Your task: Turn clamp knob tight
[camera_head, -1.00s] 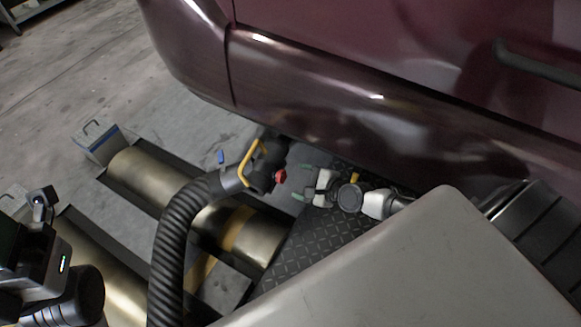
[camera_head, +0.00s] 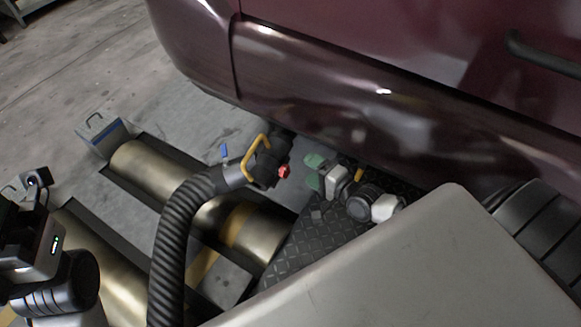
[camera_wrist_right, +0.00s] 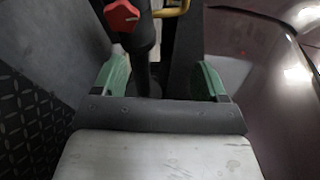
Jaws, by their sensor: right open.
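The red clamp knob (camera_head: 284,172) sits on the dark fitting at the end of the black hose, next to a yellow handle (camera_head: 256,152). In the right wrist view the red knob (camera_wrist_right: 122,17) is at the top, left of centre and beyond the fingers. My right gripper (camera_head: 313,171) is just right of the knob, apart from it. Its green fingers are spread, with nothing held, and they also show in the wrist view (camera_wrist_right: 163,78). Part of my left arm shows at the left edge, but its fingers do not show.
The ribbed black hose (camera_head: 172,230) rises from the bottom to the fitting. Brass rollers (camera_head: 150,173) lie in the floor at left. The maroon car (camera_head: 350,85) overhangs the fitting and my right gripper closely. Dark tread plate (camera_head: 300,245) lies under my right arm.

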